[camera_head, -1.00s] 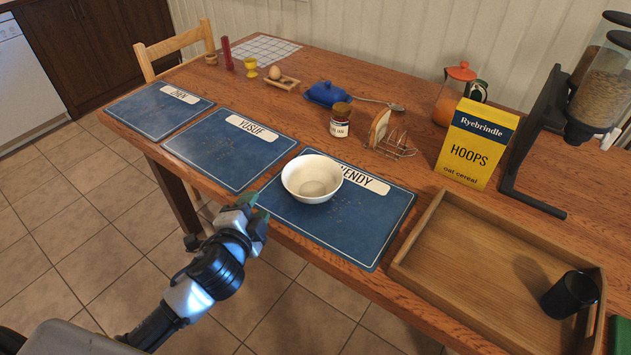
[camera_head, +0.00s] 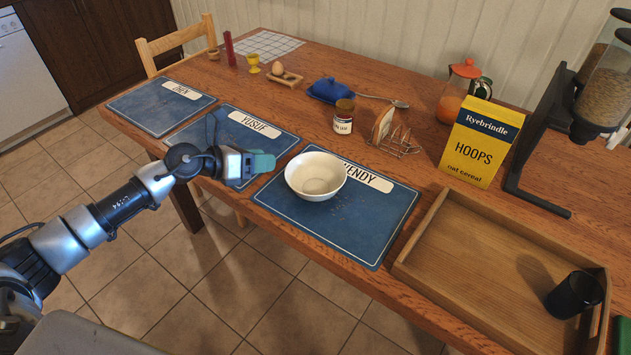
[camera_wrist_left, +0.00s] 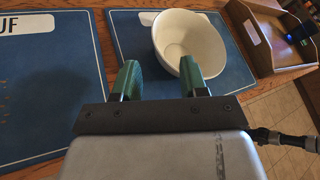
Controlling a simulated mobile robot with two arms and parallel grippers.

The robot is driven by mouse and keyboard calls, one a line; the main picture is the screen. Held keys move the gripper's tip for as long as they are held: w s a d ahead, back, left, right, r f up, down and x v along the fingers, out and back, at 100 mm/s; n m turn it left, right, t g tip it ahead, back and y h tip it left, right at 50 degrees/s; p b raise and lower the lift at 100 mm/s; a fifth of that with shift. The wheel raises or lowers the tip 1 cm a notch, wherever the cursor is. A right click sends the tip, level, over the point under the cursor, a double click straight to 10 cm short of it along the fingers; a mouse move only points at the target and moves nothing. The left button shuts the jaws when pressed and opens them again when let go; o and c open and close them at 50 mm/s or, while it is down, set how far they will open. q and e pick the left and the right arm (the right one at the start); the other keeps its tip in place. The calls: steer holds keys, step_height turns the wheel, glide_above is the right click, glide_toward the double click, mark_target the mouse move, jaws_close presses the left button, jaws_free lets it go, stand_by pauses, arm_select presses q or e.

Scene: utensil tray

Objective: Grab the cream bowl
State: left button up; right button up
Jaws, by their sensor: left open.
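The cream bowl (camera_head: 316,176) stands upright and empty on the blue placemat marked WENDY (camera_head: 370,222). It also shows in the left wrist view (camera_wrist_left: 190,38), just beyond the fingertips. My left gripper (camera_head: 268,163) is to the left of the bowl, above the table's front part, with a small gap to the bowl in the head view. In the left wrist view its two green fingers (camera_wrist_left: 160,78) are apart with nothing between them; the right finger's tip overlaps the bowl's near edge in the picture. My right gripper is not clearly seen.
The wooden tray (camera_head: 440,262) with a black mug (camera_head: 573,295) is at the right. A jar (camera_head: 343,117), toast rack (camera_head: 398,143) and cereal box (camera_head: 480,142) stand behind the bowl. The YUSUF placemat (camera_head: 215,128) is clear on the left.

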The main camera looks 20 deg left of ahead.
mark_target(309, 157)
arm_select(q)
steer(key=x, duration=0.8)
steer(key=shift+w+d+f, duration=0.1)
steer(key=shift+w+f, duration=0.1)
steer(key=shift+w, duration=0.1)
jaws_close()
